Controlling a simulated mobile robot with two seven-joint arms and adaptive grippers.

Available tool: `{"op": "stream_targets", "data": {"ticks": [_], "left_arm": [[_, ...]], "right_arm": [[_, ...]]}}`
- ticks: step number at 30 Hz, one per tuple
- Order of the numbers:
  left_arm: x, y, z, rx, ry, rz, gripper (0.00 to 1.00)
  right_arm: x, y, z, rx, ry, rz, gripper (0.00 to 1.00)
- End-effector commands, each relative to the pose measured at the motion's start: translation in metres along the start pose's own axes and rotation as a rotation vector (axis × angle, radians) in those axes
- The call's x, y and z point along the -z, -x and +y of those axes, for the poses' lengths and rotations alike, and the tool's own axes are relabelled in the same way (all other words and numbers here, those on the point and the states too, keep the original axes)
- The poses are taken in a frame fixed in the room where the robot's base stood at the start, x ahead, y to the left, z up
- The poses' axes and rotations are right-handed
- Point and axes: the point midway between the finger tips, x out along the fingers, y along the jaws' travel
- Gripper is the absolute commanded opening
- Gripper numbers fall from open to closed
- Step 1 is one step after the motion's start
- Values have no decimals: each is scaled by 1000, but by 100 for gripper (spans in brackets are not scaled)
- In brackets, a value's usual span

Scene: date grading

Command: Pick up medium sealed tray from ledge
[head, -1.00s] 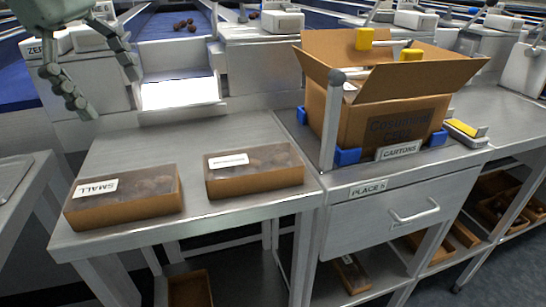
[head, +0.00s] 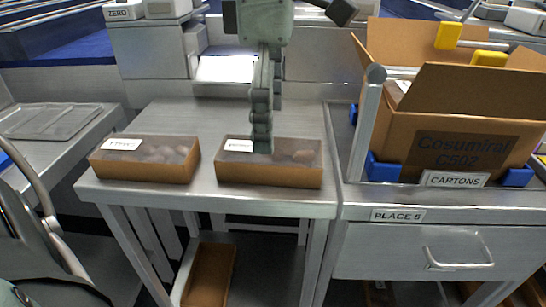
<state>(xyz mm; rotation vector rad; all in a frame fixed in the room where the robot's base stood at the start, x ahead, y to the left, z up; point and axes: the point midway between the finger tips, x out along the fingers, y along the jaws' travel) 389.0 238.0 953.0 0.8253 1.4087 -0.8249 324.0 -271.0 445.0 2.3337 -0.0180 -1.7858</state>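Two sealed trays lie side by side on the steel ledge (head: 215,114). Each is a brown box with a clear lid over dark dates. The left tray (head: 150,172) carries a label that reads SMALL in the earlier view. The right tray (head: 290,177) has a white label too small to read, so I cannot confirm it is medium. My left gripper (head: 267,130) points down over the right tray, its fingers one behind the other and apart. The near finger hides part of the lid; contact cannot be told. My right gripper is not in view.
An open cardboard carton (head: 453,150) stands at right between blue corner blocks, behind a CARTONS sign (head: 454,179) and a grey post (head: 362,125). A drawer (head: 440,252) sits below. A flat tray (head: 50,121) lies on the left table. The ledge behind the trays is clear.

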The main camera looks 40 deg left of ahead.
Motion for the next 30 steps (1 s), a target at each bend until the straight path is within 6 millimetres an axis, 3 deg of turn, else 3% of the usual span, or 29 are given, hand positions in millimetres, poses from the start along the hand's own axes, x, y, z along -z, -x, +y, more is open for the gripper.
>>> {"op": "stream_targets", "data": {"ticks": [10, 19, 30], "left_arm": [[0, -48, 0, 3, 0, 1, 86], [0, -53, 0, 0, 0, -2, 86], [0, -53, 0, 0, 0, -2, 42]], "right_arm": [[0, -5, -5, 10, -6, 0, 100], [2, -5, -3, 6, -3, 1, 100], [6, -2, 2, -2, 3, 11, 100]]}}
